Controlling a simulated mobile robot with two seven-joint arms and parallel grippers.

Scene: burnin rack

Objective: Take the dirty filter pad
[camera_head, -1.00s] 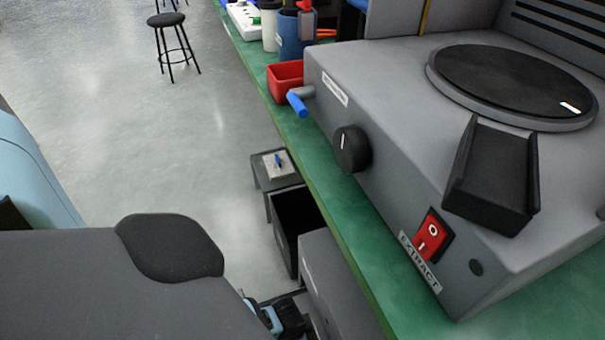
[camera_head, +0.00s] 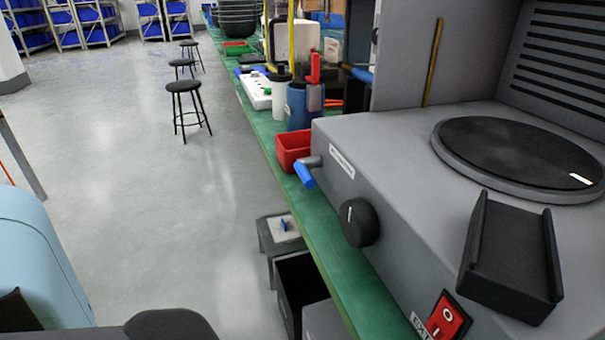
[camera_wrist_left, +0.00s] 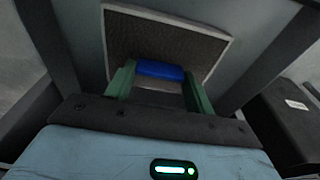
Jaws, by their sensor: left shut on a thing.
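In the left wrist view, my left gripper (camera_wrist_left: 160,78) has green fingers closed on a blue handle (camera_wrist_left: 160,70). The handle is in front of a flat, dark grey-brown, speckled filter pad (camera_wrist_left: 200,45) with a pale frame, which looks like the dirty filter pad. The fingers and the gripper body hide the pad's lower part. Neither the pad in my grip nor my left gripper shows in the head view. My right gripper is in neither view.
A grey extractor unit (camera_head: 400,140) with a black knob (camera_head: 358,222), a red switch (camera_head: 447,318) and a black cradle (camera_head: 512,255) stands on the green bench (camera_head: 345,290). A red bin (camera_head: 292,150) is beyond it. An open dark box (camera_head: 300,290) is below. Stools (camera_head: 187,108) stand on clear floor.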

